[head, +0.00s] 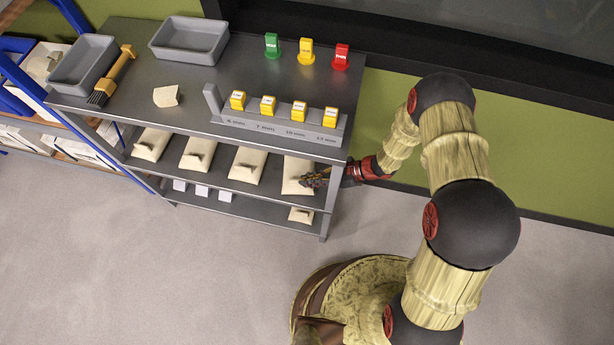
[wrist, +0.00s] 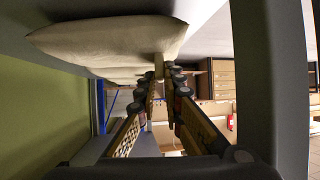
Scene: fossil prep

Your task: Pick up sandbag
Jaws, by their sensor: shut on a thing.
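A cream sandbag (head: 296,170) with a strap-like handle lies on the right end of the rack's middle shelf. My gripper (head: 310,181) reaches in from the right and meets the bag at its handle. In the wrist view the sandbag (wrist: 110,40) fills the upper left, and its handle stands between the fingertips of my gripper (wrist: 164,82). My gripper is shut on this handle. Whether the bag is clear of the shelf I cannot tell. More sandbags (head: 248,164) lie in a row to the left on the same shelf.
The grey rack (head: 196,88) carries two grey trays (head: 190,42), a brush (head: 112,74), a pale block (head: 167,96), green, yellow and red markers and a labelled holder (head: 275,130) with yellow pieces. The lower shelf holds small white blocks and a smaller bag (head: 301,214). The shelf above is close over my gripper.

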